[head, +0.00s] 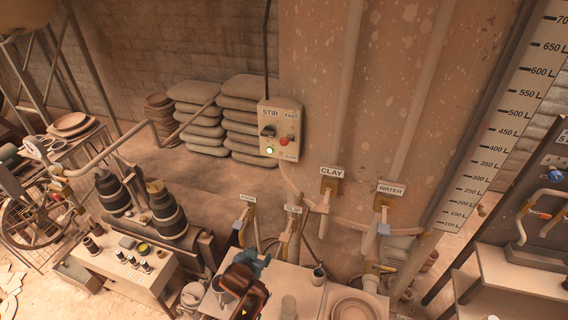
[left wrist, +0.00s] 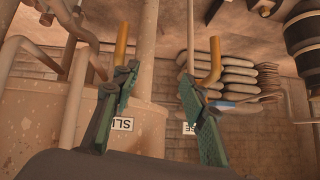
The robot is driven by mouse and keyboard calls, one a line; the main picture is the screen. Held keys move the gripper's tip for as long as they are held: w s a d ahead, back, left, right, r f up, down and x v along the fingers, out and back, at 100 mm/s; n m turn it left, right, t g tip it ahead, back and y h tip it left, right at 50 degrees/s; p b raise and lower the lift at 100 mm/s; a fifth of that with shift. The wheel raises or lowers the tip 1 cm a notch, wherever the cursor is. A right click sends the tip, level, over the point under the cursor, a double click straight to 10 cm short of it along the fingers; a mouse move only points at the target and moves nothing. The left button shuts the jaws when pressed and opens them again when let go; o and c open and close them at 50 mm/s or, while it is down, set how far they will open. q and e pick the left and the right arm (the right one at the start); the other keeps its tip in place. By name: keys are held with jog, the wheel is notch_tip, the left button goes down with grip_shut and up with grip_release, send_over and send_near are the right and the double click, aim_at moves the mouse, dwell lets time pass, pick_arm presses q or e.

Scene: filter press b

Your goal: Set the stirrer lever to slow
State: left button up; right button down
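The stirrer box (head: 278,145), a pale box marked STIR with FAST at its upper right, hangs on the big tank. The lever's exact setting is too small to read. My left gripper (head: 251,266) is low in the head view, well below the box. In the left wrist view my left gripper (left wrist: 160,88) has its green fingers wide apart with nothing between them. My right gripper is not in view.
Valves marked CLAY (head: 331,173) and WATER (head: 390,190) stand right of the box. Smaller labelled pipe valves (head: 293,211) rise near my left gripper. Stacked sacks (head: 240,115) lie behind the box. A bench (head: 290,280) with cups and a round dish is below.

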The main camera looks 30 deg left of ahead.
pick_arm(q)
jog(key=w+a+r+n+t+y, duration=0.1)
jog(key=w+r+t, duration=0.2)
jog(key=w+r, duration=0.45)
jog(key=w+r+n+t+y, duration=0.15)
jog(key=w+r, duration=0.35)
jog(key=r, duration=0.6)
jog(key=n+t+p, duration=0.1)
jog(key=t, duration=0.3)
send_near(284, 143)
jog(key=w, duration=0.3)
jog(key=shift+y, duration=0.45)
jog(key=x, duration=0.2)
jog(key=p+x, duration=0.1)
jog(key=x, duration=0.4)
jog(key=shift+a+f, duration=0.15)
jog(key=shift+a, duration=0.25)
jog(key=shift+w+a+p, duration=0.2)
jog(key=shift+w+p, duration=0.15)
jog(key=shift+w, duration=0.2)
jog(key=shift+c, duration=0.7)
grip_shut()
jog(key=shift+f, duration=0.1)
